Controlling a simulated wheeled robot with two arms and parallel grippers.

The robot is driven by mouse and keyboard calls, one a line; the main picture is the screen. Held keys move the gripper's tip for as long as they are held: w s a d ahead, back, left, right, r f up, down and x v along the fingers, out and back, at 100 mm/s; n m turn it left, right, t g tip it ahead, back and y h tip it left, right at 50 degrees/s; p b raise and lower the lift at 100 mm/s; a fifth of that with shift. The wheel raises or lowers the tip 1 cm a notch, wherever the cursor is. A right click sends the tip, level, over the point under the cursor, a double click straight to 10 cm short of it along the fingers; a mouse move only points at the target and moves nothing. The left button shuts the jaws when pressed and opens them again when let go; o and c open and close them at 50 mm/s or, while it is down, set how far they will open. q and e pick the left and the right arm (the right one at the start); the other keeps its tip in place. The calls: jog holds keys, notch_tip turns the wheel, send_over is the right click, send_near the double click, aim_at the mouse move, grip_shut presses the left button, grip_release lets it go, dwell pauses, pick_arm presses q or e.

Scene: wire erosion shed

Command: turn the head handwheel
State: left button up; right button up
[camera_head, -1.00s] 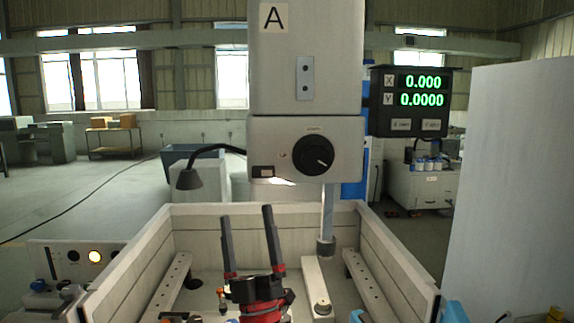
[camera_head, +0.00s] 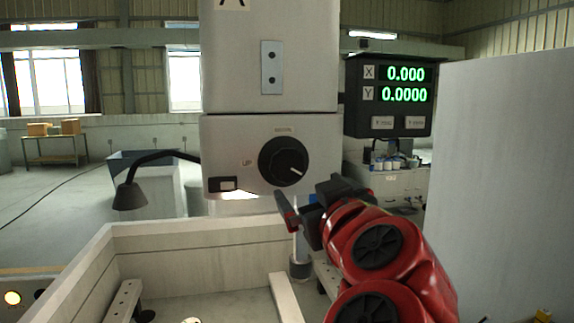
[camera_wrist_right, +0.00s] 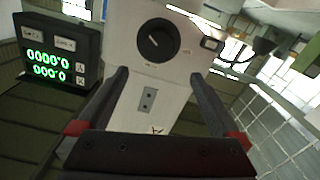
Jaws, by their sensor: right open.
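The head handwheel (camera_head: 284,162) is a round black knob with a white pointer mark, on the grey front of the machine head (camera_head: 225,150). Its pointer aims down and right in the head view. The handwheel also shows in the wrist view (camera_wrist_right: 158,40), upside down, ahead of the space between my fingers. My right gripper (camera_head: 312,196) is just below and right of the handwheel, apart from it and empty. In the wrist view its two dark fingers (camera_wrist_right: 158,80) stand wide apart. My left gripper is not in view.
A readout box (camera_head: 388,95) with green digits hangs to the right of the head. A black lamp (camera_head: 130,195) on a bent arm is at the left. Below is an open tank (camera_head: 200,245) with pale walls. A tall grey panel (camera_head: 500,180) stands at the right.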

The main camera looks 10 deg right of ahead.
jog(key=p, duration=0.3)
send_near(289, 167)
jog(key=w+p, duration=0.9)
jog(key=p, duration=0.2)
jog(key=shift+r+p, duration=0.2)
jog(key=shift+p, duration=0.1)
jog(key=shift+w+f+p, duration=0.15)
jog(key=shift+w+p, duration=0.25)
jog(key=shift+w, duration=0.4)
